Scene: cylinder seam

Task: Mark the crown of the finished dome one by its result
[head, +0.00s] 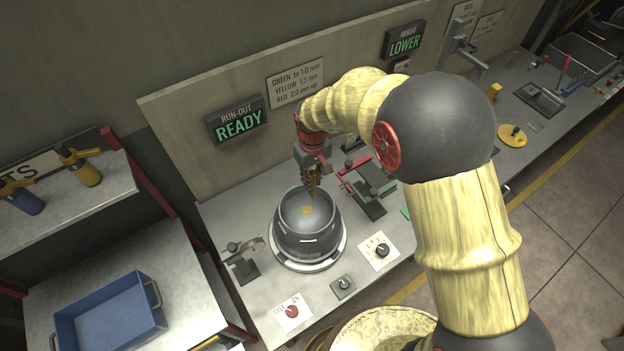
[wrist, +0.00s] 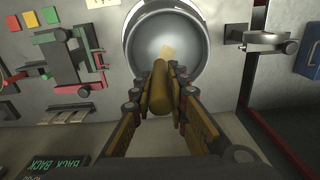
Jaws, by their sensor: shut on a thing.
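The grey dome (head: 290,238) sits upright on a pale round plate (head: 277,262) on the bench; the wrist view shows its rounded top (wrist: 165,30). A small yellow patch (head: 307,211) lies on its crown and also shows in the wrist view (wrist: 169,52). My gripper (head: 314,190) is just above the crown, shut on a yellow-brown stick (wrist: 159,92) that points at the dome near the patch. I cannot tell whether its tip touches. The sign (head: 295,84) reads green to 1.0 mm, yellow 1.5 mm, red 2.0 mm up. The run-out display (head: 237,122) reads READY.
A red and green clamp-like fixture (head: 366,187) stands right of the dome, a gauge stand (head: 243,258) left. Knobs (head: 382,250) line the front. Green (wrist: 49,15), yellow (wrist: 30,19) and red (wrist: 45,36) squares lie nearby. A blue bin (head: 110,315) is lower left.

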